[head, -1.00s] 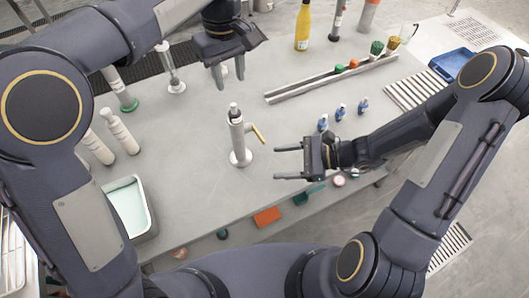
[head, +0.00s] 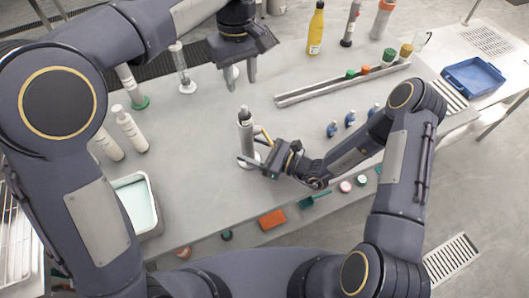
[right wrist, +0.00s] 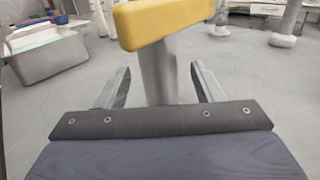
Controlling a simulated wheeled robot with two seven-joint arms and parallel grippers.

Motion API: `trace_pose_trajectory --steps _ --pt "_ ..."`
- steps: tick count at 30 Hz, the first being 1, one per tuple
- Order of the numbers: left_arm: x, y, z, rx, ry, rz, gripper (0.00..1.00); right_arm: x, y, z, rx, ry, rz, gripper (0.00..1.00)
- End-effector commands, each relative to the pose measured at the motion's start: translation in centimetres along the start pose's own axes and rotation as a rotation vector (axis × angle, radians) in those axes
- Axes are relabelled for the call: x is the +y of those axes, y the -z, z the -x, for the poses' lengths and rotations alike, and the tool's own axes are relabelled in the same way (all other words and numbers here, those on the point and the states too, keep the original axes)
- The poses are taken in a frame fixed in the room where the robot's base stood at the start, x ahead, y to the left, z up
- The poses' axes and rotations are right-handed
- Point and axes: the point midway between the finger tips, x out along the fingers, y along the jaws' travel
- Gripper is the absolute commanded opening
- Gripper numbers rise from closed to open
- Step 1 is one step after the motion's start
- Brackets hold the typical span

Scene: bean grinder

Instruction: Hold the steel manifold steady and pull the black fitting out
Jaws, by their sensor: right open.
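The steel manifold (head: 246,135) stands upright on the table on a round base, with a yellow lever on its side. The black fitting (head: 245,113) sits at its top. My right gripper (head: 256,150) is open at the manifold's lower part. In the right wrist view its fingers (right wrist: 161,86) stand on either side of the steel body (right wrist: 160,78), with gaps, and the yellow lever (right wrist: 165,22) is above in front. The fitting is out of that view. My left gripper (head: 241,76) is open and empty, above and behind the manifold in the head view.
A metal rail (head: 330,88) lies behind right, with a yellow bottle (head: 316,30) beyond. Small blue fittings (head: 350,119) stand right, near my right arm. White bottles (head: 130,130) and a pale tray (head: 136,203) are left. The table between is clear.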

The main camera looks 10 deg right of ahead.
Motion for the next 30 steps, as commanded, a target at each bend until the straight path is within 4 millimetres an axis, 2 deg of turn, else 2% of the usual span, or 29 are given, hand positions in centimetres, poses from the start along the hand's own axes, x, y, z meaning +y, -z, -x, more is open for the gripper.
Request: trace_pose_trajectory --steps 5,14,27,28,30 --pt "0.0 0.0 0.0 0.0 0.0 0.0 0.36 0.03 -0.04 -1.33 -0.001 -0.001 0.0 0.6" --pt "0.0 0.0 0.0 0.0 0.0 0.0 0.36 0.01 -0.03 -1.48 0.0 0.0 -0.001 0.59" --pt "0.0 0.0 0.0 0.0 0.0 0.0 0.36 0.0 -0.04 -1.45 0.0 0.0 0.0 0.02" --pt "0.0 0.0 0.0 0.0 0.0 0.0 0.38 0.0 -0.04 -1.45 0.0 0.0 0.0 0.0" --pt "0.03 -0.08 -0.05 0.002 0.003 -0.008 0.47 0.0 -0.04 -1.45 0.0 0.0 0.0 0.0"
